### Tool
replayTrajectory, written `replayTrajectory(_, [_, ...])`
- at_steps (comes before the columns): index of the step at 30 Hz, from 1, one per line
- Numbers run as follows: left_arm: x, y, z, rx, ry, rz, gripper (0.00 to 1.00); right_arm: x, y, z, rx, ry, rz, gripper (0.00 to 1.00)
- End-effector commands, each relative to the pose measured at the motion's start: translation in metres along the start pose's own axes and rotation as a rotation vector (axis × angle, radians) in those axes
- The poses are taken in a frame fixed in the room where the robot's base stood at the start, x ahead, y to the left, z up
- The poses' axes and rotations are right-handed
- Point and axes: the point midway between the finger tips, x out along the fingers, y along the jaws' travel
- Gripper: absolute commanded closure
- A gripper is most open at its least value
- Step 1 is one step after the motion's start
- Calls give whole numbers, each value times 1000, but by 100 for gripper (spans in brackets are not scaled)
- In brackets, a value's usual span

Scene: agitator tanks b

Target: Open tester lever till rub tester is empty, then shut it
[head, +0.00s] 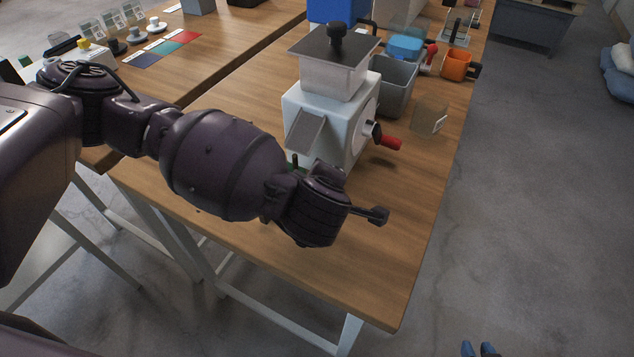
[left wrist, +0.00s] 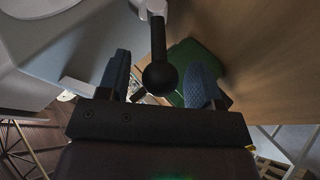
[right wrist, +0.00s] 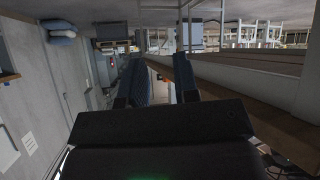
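The tester looks to be the white machine (head: 318,125) with a hopper, a black-knobbed lid (head: 334,44) and a red-handled crank (head: 388,142). A black ball-ended lever (left wrist: 159,76) shows in the left wrist view beside its pale body (left wrist: 65,50). My left gripper (left wrist: 160,80) is open, one blue finger on each side of the ball, with gaps on both sides. In the head view my left wrist hides that gripper and the lever. A green container (left wrist: 192,60) lies behind the lever. The hopper's inside is hidden. My right gripper (head: 479,349) is open and empty, off the table's right side.
The wooden table (head: 390,240) is clear at its front right. Behind the machine stand a grey bin (head: 397,88), a clear wedge (head: 430,115), an orange mug (head: 456,66) and a blue bowl (head: 404,47). Coloured cards (head: 163,48) and cups lie on the table at left.

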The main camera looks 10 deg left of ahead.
Motion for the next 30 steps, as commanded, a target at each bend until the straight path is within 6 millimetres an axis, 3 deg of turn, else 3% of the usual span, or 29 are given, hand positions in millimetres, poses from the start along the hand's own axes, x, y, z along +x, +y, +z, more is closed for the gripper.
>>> replayTrajectory(8, [-7,1,0,0,-3,1,41,-2,0,1,0,-3,1,72])
replayTrajectory(21, [-80,2,0,1,-3,3,41,-4,1,-15,5,22,3,72])
replayTrajectory(30, [-107,0,0,1,-1,1,41,-8,1,-15,12,20,6,72])
